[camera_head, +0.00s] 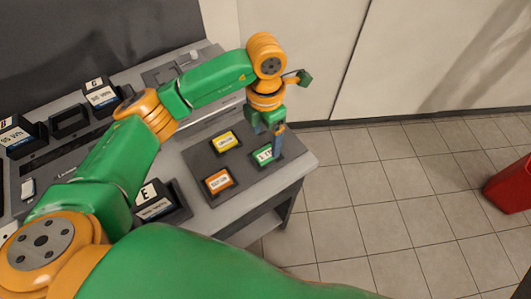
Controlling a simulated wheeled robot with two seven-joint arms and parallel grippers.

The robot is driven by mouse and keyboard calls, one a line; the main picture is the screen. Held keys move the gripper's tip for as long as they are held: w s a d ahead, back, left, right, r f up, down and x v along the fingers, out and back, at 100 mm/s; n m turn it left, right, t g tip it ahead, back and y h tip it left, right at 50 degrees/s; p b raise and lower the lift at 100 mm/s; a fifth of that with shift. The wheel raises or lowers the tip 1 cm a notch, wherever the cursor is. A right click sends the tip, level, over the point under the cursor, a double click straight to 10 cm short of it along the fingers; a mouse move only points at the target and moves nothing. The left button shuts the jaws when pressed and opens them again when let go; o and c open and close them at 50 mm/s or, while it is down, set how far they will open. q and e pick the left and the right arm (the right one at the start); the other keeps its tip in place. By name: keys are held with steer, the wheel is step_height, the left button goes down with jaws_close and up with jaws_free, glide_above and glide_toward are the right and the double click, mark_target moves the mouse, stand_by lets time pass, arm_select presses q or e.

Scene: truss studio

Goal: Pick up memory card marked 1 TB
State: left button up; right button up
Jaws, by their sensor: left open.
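Several memory cards lie on a dark mat (196,157) near the table's right end. A green-bordered card (263,154) has a white label that seems to begin with 1 T; the rest is hidden by my gripper. A yellow card (226,141) and an orange card (217,181) lie to its left, their print too small to read surely. My left gripper (278,147) points down at the right edge of the green card. It is open, and I cannot tell whether the fingers touch the card. My right gripper is not in view.
Black blocks with white labels stand on the table: one marked E (153,201), one marked G (100,96) and one marked B (15,136). A red bin (510,186) stands on the tiled floor at right. The wall is behind the table.

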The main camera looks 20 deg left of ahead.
mark_target(267, 152)
arm_select(q)
steer(key=f, duration=0.1)
steer(key=f+p, duration=0.1)
steer(key=f, duration=0.2)
steer(key=shift+s+d, duration=0.25)
steer(key=shift+s, duration=0.1)
steer(key=shift+w+f, duration=0.1)
steer(key=shift+f, duration=0.1)
jaws_close()
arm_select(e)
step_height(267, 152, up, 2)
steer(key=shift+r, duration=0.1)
